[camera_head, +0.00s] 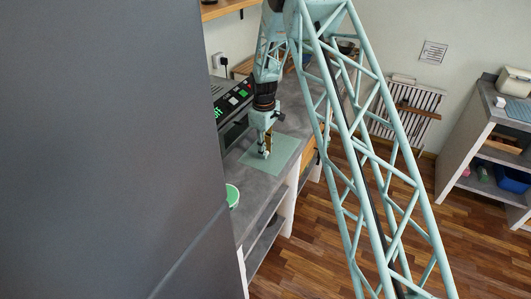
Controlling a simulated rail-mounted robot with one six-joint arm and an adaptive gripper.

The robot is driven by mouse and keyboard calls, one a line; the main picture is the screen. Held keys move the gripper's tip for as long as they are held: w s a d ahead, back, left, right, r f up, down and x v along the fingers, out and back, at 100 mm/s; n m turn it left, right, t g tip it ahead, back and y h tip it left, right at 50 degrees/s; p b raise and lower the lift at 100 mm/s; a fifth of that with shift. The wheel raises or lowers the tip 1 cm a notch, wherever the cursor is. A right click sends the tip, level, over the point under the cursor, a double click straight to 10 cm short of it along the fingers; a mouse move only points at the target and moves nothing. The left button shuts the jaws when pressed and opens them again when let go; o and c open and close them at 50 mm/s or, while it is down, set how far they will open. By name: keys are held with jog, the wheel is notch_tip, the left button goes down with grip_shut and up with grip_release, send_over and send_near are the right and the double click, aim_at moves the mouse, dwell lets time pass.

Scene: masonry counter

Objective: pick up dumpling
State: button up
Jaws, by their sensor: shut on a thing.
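My gripper (265,153) points down over a pale green mat (284,152) on the grey counter. It is shut on a small whitish thing at its fingertips, low over the mat or touching it. This may be the dumpling, but it is too small and too covered by the fingers to make out its shape. I cannot tell whether it is clear of the mat.
A green-and-white bowl (232,195) stands near the counter's front left. A dark appliance with green-lit displays (232,103) stands at the left behind my gripper. A large grey panel (110,150) blocks the left. Bare counter (258,187) lies before the mat.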

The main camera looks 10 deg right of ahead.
jog(key=shift+r, duration=1.2)
jog(key=s+a, duration=0.1)
jog(key=s, duration=0.4)
jog(key=s+a+r+b, duration=0.1)
jog(key=s, duration=0.4)
jog(key=s+a+b, duration=0.1)
jog(key=s, duration=0.4)
jog(key=shift+s+a+r, duration=0.1)
jog(key=shift+s+r, duration=0.1)
jog(key=shift+s, duration=0.15)
